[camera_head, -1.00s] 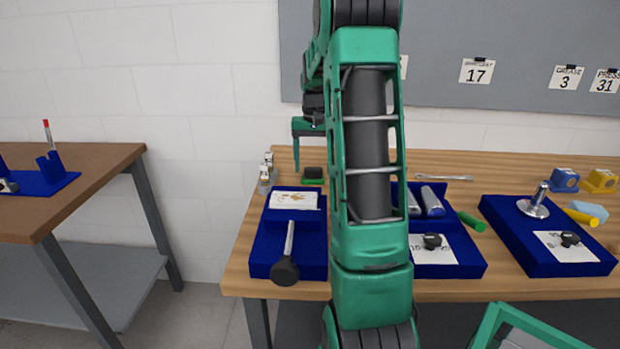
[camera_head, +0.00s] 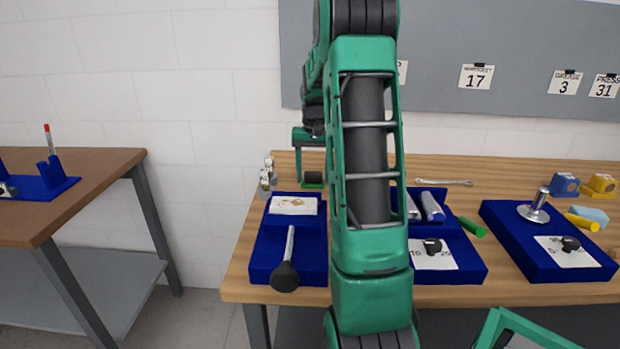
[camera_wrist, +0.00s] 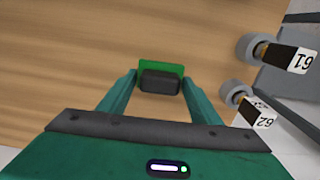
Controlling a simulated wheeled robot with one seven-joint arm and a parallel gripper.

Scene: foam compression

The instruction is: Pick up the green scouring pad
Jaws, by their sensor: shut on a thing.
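The green scouring pad (camera_wrist: 168,66) is a flat green piece with a dark block on it, between my fingertips in the wrist view. It also shows in the head view (camera_head: 313,186), at the table's back left behind the blue tray. My gripper (camera_wrist: 160,82) is shut on it, one finger at each side. In the head view my arm covers part of the gripper. I cannot tell whether the pad is touching the table.
Two small fittings tagged 61 (camera_wrist: 290,55) and 62 (camera_wrist: 255,112) stand close to the right in the wrist view. A blue tray (camera_head: 262,245) with a white block and a black-knobbed rod lies in front. A wrench (camera_head: 443,183) lies farther right.

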